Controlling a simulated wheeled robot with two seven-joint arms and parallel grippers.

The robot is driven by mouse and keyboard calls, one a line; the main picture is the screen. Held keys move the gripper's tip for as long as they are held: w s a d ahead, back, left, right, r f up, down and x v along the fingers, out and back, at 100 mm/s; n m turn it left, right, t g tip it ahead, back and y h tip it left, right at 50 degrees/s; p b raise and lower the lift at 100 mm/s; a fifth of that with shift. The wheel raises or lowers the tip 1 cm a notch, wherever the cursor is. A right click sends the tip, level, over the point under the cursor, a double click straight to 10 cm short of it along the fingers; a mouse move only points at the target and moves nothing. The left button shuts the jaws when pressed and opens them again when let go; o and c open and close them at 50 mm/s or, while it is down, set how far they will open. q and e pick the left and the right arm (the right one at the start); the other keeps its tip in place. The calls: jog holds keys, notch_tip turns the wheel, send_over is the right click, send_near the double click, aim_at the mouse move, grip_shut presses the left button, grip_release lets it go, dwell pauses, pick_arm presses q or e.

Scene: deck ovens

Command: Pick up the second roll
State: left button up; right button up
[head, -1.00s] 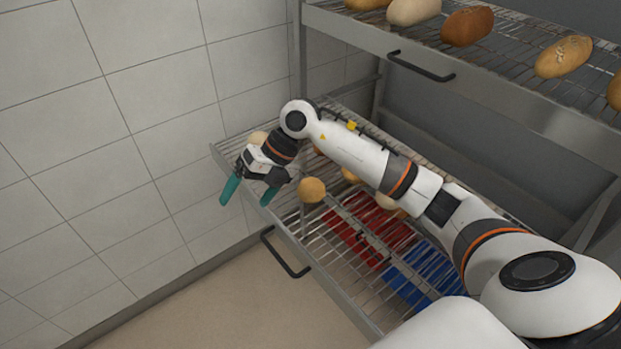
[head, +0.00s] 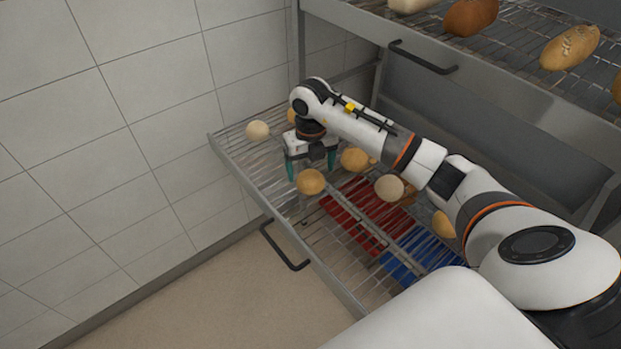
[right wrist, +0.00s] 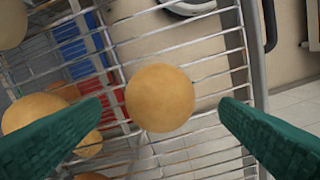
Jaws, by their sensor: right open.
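My right gripper (head: 311,171) is open over the pulled-out wire rack (head: 240,172), with its green fingertips pointing down. A round golden roll (head: 310,182) sits on the rack just in front of it. In the right wrist view this golden roll (right wrist: 160,97) lies between the two open fingers, not visibly touched by them. Another golden roll (head: 354,159) is to the right of the gripper, and a pale roll (head: 389,188) is farther right. A pale roll (head: 257,131) lies at the rack's far left. The frames do not mark which roll is the second. My left gripper is not in view.
A red mat (head: 345,222) and a blue mat (head: 408,262) show at the rack. The rack has a dark front handle (head: 285,250). An upper rack (head: 520,100) with loaves overhangs at the right. A tiled wall (head: 110,130) stands at the left.

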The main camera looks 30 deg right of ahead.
aim_at(310, 175)
jog(key=shift+w+f+p, duration=0.1)
jog(key=shift+f+p, duration=0.3)
jog(key=shift+f, duration=1.55)
jog(key=c, duration=1.1)
